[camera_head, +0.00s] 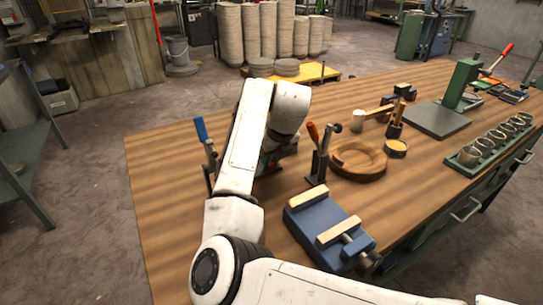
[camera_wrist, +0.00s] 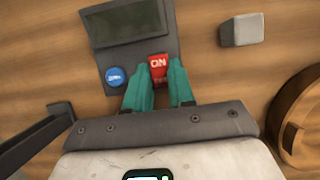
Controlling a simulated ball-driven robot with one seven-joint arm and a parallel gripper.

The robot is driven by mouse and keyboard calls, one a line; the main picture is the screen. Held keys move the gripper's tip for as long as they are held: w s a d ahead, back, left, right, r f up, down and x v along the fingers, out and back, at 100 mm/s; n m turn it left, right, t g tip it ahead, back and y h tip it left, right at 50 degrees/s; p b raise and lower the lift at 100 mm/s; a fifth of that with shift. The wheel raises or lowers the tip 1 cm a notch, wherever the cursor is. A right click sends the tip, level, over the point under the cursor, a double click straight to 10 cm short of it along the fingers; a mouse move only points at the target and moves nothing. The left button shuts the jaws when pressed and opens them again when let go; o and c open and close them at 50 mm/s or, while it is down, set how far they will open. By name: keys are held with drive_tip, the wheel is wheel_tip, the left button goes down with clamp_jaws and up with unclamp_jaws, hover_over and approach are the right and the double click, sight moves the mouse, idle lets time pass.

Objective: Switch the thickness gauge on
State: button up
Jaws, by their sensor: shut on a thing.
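The thickness gauge (camera_wrist: 168,43) shows in the wrist view as a grey panel on the wooden bench top. It has a dark, blank-looking screen (camera_wrist: 124,22), a round blue button (camera_wrist: 116,76) and a red switch (camera_wrist: 158,62) marked ON. My gripper (camera_wrist: 160,74) reaches over the panel's near edge. Its two teal fingers stand on either side of the red switch, shut on it. The lower part of the switch is partly hidden between the fingers. In the head view my arm covers most of the gauge and my gripper.
The bench (camera_head: 165,190) also holds a blue vise (camera_head: 325,228), a round wooden ring (camera_head: 358,160) and toggle clamps (camera_head: 322,155) close to my arm. A small grey block (camera_wrist: 241,30) lies right of the gauge. The bench's left front area is clear.

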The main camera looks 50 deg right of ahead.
clamp_jaws()
drive_tip(key=shift+r, duration=0.1)
drive_tip(key=shift+w+r+g+p, duration=0.2)
drive_tip(key=shift+g+p, duration=0.3)
drive_tip(key=shift+p, duration=0.7)
drive_tip(key=shift+w+d+g+y+p, duration=0.15)
drive_tip(key=shift+g+y+p, duration=0.25)
drive_tip(key=shift+g+p, duration=0.5)
drive_tip(key=shift+w+f+g+p, duration=0.2)
drive_tip(key=shift+w+g+p, duration=0.1)
drive_tip(key=shift+g+p, duration=0.35)
drive_tip(key=o, duration=0.7)
unclamp_jaws()
